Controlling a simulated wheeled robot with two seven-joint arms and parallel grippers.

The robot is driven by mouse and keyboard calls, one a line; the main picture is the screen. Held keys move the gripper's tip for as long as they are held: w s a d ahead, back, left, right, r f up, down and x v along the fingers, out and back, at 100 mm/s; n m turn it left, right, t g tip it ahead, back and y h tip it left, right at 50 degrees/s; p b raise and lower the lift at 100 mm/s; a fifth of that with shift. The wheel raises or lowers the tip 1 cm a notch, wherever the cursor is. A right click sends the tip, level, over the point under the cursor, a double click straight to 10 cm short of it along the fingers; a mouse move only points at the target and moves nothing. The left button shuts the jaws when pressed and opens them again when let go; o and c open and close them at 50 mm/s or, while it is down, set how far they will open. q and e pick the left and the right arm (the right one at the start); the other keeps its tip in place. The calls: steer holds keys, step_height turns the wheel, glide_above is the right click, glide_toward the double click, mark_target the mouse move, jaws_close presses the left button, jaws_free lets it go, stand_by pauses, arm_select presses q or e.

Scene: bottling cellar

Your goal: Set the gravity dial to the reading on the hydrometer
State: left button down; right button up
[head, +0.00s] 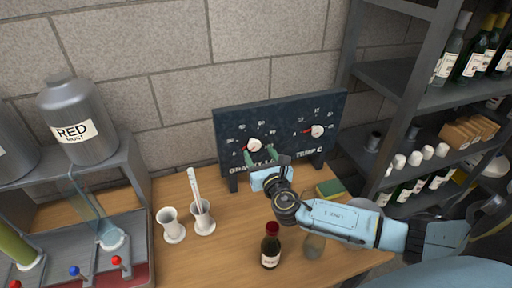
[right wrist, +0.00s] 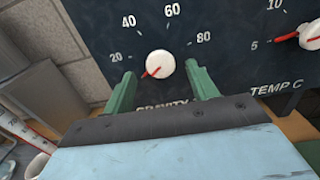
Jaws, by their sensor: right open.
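The gravity dial (head: 254,145) is a white knob with a red pointer on the dark panel; in the right wrist view (right wrist: 160,64) its pointer aims down-left, below the 20 mark. My right gripper (head: 262,156) is at the panel, its two green fingers open on either side of the knob, apart from it in the right wrist view (right wrist: 161,82). The hydrometer (head: 194,187) is a white stem standing slightly tilted in a white jar (head: 203,220); its reading is too small to tell. My left gripper is out of view.
The temperature dial (head: 317,131) is right of the gravity dial on the same panel. Another white jar (head: 172,226), a small dark bottle (head: 270,248) and a green-topped sponge (head: 329,189) are on the wooden bench. A bottle shelf stands at right.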

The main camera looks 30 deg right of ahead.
mark_target(255, 146)
steer(key=x, duration=0.2)
steer(key=shift+w, duration=0.3)
steer(key=shift+w+d, duration=0.15)
steer(key=shift+w, duration=0.35)
steer(key=shift+c, duration=0.6)
steer(key=c, duration=0.8)
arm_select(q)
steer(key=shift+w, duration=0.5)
arm_select(e)
steer(key=shift+c, duration=0.2)
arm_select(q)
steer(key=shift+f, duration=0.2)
arm_select(e)
steer(key=shift+m, duration=0.3)
